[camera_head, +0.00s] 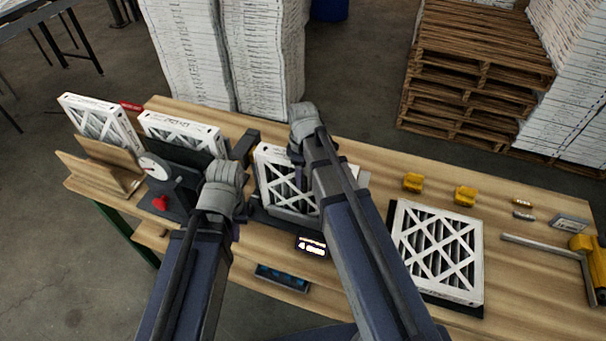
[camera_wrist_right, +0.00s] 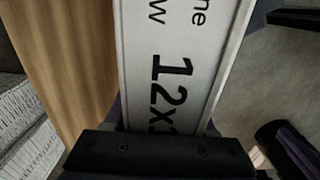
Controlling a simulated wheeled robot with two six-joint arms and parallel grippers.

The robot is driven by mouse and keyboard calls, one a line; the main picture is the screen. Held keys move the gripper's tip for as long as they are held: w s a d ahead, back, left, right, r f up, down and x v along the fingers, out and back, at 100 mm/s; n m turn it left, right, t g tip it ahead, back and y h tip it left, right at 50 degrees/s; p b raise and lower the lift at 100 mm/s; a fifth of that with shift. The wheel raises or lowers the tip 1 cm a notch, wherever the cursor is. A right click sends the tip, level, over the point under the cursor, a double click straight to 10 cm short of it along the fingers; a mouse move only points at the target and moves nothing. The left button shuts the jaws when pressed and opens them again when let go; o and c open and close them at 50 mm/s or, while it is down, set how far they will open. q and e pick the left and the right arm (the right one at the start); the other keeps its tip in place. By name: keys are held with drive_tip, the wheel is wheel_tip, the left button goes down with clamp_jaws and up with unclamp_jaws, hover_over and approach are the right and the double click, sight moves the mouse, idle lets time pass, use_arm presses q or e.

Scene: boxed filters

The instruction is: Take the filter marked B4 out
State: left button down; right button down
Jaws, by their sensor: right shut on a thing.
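A white-framed filter with cross-bracing (camera_head: 273,174) stands in a dark holder at the middle of the table, partly hidden by my right arm. My right gripper (camera_head: 297,160) is at its top edge and shut on it. In the right wrist view the filter's white printed edge (camera_wrist_right: 165,60), reading "12x", runs into the gripper (camera_wrist_right: 160,145). My left gripper (camera_head: 222,190) is left of this filter, beside the gauge stand; its fingers are hidden. Other filters stand at the far left (camera_head: 100,118) and behind the gauge (camera_head: 183,130). Another lies flat (camera_head: 437,250) at right. No B4 mark is readable.
A gauge (camera_head: 153,166) with a red knob (camera_head: 160,202) and a wooden stand (camera_head: 108,170) are at left. A small lit display (camera_head: 311,246) is in front of the holder. Yellow blocks (camera_head: 413,182) and a yellow-handled tool (camera_head: 588,258) are at right.

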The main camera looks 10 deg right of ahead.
drive_tip(key=shift+w+a+r, duration=0.1)
drive_tip(key=shift+a, duration=0.1)
idle(0.5)
drive_tip(key=c, duration=0.5)
unclamp_jaws()
drive_tip(key=shift+c, duration=0.2)
drive_tip(key=shift+r+p, duration=3.45)
drive_tip(key=shift+p, duration=0.05)
